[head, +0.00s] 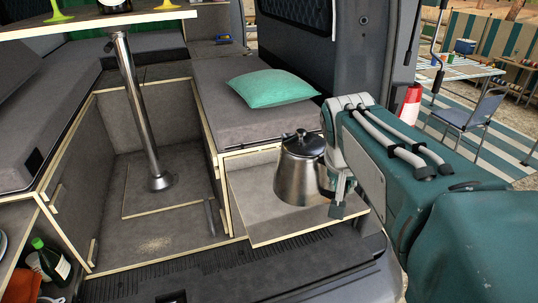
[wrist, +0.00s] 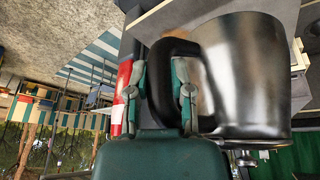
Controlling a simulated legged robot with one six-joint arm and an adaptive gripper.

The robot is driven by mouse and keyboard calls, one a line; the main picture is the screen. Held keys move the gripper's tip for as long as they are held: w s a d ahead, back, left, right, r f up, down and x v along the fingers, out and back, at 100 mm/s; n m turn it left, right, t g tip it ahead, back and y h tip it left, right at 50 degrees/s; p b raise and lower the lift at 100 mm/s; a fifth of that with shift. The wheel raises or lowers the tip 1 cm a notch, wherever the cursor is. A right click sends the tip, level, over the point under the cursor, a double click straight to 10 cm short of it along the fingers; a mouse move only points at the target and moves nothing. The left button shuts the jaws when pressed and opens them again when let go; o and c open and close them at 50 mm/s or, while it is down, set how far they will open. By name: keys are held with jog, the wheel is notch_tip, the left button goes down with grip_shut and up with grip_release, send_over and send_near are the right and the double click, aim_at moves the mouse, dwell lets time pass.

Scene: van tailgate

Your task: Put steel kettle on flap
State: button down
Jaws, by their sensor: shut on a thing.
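My gripper (head: 338,172) comes in from the right and is shut on the kettle's black handle. In the wrist view the kettle's shiny body (wrist: 245,70) fills the right, and the fingers of my gripper (wrist: 162,88) sit on both sides of the handle. The spout is not clearly visible.
A green cushion (head: 272,89) lies on the right bench behind the flap. A table leg (head: 138,110) stands left on the van floor. Bottles (head: 50,262) are at lower left. The flap's front left is bare.

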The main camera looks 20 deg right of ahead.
jog(key=w, duration=0.1)
jog(key=w+f, duration=0.1)
jog(key=w, duration=0.1)
jog(key=w+f, duration=0.1)
jog(key=shift+w+d+f, duration=0.1)
jog(key=shift+w, duration=0.25)
jog(key=w+d+f, duration=0.1)
jog(key=w+f, duration=0.1)
jog(key=f, duration=0.1)
jog(key=w+d+f, duration=0.1)
jog(key=w+f, duration=0.1)
jog(key=f, duration=0.1)
jog(key=w+d+f, duration=0.2)
jog(key=f, duration=0.1)
jog(key=shift+w+f, duration=0.3)
jog(key=shift+f, duration=0.1)
jog(key=shift+d+f, duration=0.2)
jog(key=shift+d, duration=0.4)
jog(key=c, duration=0.5)
grip_release()
jog(key=shift+a, duration=0.55)
